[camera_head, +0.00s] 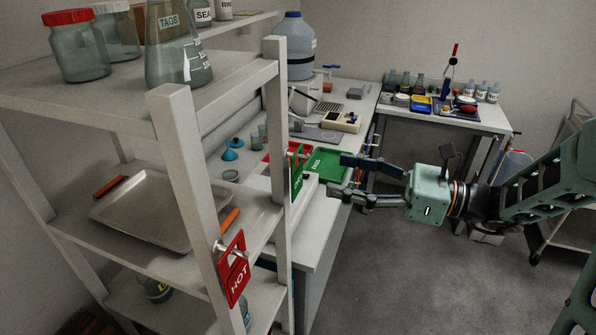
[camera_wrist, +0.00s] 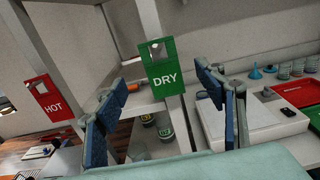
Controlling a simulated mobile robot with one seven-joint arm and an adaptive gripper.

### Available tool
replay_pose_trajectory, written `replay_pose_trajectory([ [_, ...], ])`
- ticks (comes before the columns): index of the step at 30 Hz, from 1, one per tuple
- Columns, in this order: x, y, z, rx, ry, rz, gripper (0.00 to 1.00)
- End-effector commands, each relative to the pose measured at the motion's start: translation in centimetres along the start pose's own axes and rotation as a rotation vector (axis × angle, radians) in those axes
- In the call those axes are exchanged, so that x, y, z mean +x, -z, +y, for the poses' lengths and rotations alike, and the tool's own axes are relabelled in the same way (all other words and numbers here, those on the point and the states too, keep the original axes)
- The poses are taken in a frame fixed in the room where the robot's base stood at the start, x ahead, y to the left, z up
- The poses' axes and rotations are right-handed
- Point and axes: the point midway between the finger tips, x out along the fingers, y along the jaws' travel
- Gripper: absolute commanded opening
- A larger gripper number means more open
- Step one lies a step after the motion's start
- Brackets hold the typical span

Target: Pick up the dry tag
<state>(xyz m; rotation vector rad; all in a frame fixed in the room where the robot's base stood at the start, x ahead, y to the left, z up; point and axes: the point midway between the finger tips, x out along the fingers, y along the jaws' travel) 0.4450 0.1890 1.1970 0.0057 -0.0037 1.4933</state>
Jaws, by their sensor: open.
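The green DRY tag (camera_wrist: 165,72) hangs upright on a post of the shelf rack. In the wrist view it faces me, with white lettering and a metal hook or peg at its top. In the head view the dry tag (camera_head: 297,177) shows nearly edge-on at the rear right post. My gripper (camera_head: 341,174) is open and empty to the right of the tag. In the wrist view the tag appears between the two blue-padded fingers of my gripper (camera_wrist: 155,92), beyond them, with no contact visible.
A red HOT tag (camera_head: 236,271) hangs on the nearer post; it also shows in the wrist view (camera_wrist: 47,98). The shelf (camera_head: 105,230) holds a metal tray (camera_head: 150,213). Behind the DRY tag are a bench with a green tray (camera_head: 330,163) and a white device (camera_wrist: 250,122).

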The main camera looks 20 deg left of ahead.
Motion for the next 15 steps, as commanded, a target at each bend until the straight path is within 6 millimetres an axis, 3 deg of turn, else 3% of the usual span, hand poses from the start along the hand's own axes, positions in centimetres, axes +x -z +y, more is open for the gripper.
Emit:
replay_pose_trajectory([
  [3, 1.9, 0.0, 0.1, -0.001, -0.002, 0.002, 0.64],
  [15, 5.3, 0.6, 0.1, 0.001, -0.003, 0.005, 0.64],
])
